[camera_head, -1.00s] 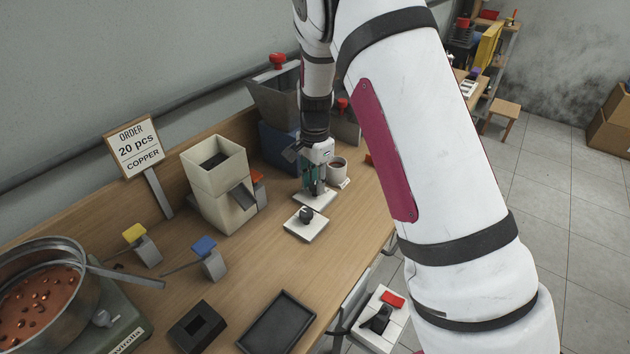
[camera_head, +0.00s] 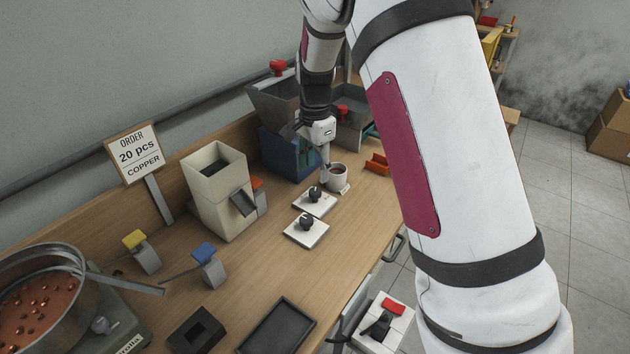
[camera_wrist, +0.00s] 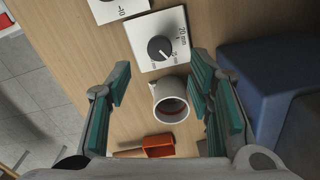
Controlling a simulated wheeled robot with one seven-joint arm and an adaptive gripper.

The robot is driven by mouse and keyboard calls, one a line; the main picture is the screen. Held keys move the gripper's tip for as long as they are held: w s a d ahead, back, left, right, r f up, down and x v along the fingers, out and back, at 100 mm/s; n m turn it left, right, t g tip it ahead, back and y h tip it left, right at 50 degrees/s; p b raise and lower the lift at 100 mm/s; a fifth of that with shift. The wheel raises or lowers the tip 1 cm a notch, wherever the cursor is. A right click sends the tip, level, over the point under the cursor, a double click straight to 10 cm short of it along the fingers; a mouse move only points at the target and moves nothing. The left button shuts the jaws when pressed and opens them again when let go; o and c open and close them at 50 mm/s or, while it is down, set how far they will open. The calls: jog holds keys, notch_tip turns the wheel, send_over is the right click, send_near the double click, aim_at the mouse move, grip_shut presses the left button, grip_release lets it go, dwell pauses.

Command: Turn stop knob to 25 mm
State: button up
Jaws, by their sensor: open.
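The stop knob (camera_head: 314,193) is a black dial on a white square plate on the bench, next to the cup. In the wrist view the knob (camera_wrist: 159,47) has a white pointer line and a scale marked in mm. My gripper (camera_head: 325,164) is above the bench behind the knob, near the cup, and apart from the knob. In the wrist view my gripper (camera_wrist: 161,76) shows two spread teal fingers with nothing held between them.
A cup (camera_wrist: 171,101) stands right beside the knob plate. A second knob plate (camera_head: 306,235) lies in front. An orange-red tray (camera_head: 377,165) lies to the right, and a blue bin (camera_head: 285,155) stands to the left behind.

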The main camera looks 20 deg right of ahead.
jog(key=shift+r, duration=2.6)
jog(key=s+r+n+t+y, duration=0.15)
jog(key=s+r+n, duration=0.45)
jog(key=s+r, duration=0.8)
jog(key=s+f+n+t+h, duration=0.1)
jog(key=s+n+t, duration=0.2)
jog(key=s, duration=1.6)
jog(key=n, duration=0.4)
jog(key=shift+d+n+h, duration=0.25)
jog(key=shift+n+h, duration=0.1)
jog(key=shift+n, duration=0.05)
